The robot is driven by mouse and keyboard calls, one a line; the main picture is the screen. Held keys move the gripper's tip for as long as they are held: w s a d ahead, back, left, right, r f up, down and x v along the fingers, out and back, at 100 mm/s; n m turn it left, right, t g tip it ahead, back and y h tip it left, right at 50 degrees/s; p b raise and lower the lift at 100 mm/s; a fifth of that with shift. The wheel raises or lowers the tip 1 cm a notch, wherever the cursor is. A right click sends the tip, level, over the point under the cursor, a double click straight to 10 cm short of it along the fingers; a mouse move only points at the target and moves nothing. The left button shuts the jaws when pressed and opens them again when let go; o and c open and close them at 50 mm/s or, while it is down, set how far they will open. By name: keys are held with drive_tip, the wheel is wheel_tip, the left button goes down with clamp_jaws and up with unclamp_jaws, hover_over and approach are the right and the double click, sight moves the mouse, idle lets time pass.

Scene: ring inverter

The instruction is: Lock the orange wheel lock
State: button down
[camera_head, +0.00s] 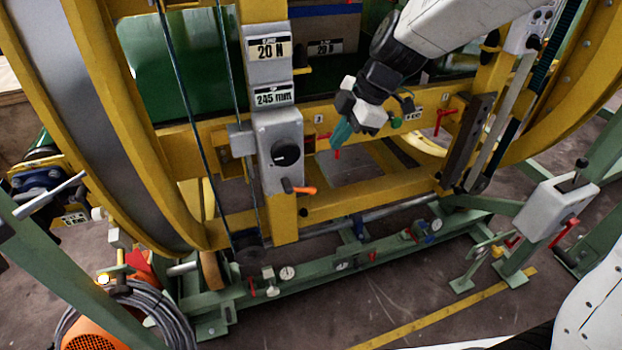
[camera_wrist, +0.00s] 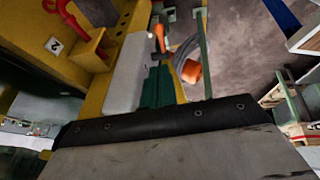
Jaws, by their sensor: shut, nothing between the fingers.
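The orange wheel lock (camera_head: 300,188) is a small orange lever low on a grey box (camera_head: 280,150) with a round black knob. The box is fixed to a yellow upright. The lever points to the right in the head view. A small orange part that looks like this lever shows in the wrist view (camera_wrist: 158,36), beyond my fingers. My gripper (camera_head: 341,136) is shut and empty, with teal fingers. It is up and to the right of the lever in the head view, apart from it. Its fingers also show in the wrist view (camera_wrist: 158,86).
A yellow crossbar (camera_head: 215,133) runs behind my gripper. A red handle (camera_head: 445,120) sits on the frame to the right. A green base rail (camera_head: 320,270) with gauges lies below. A coiled hose (camera_head: 150,295) and orange machine (camera_head: 92,338) stand lower left. Floor at lower middle is clear.

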sight(310, 190)
drive_tip(key=shift+f, duration=0.1)
drive_tip(key=x, duration=1.4)
drive_tip(key=shift+a, duration=0.1)
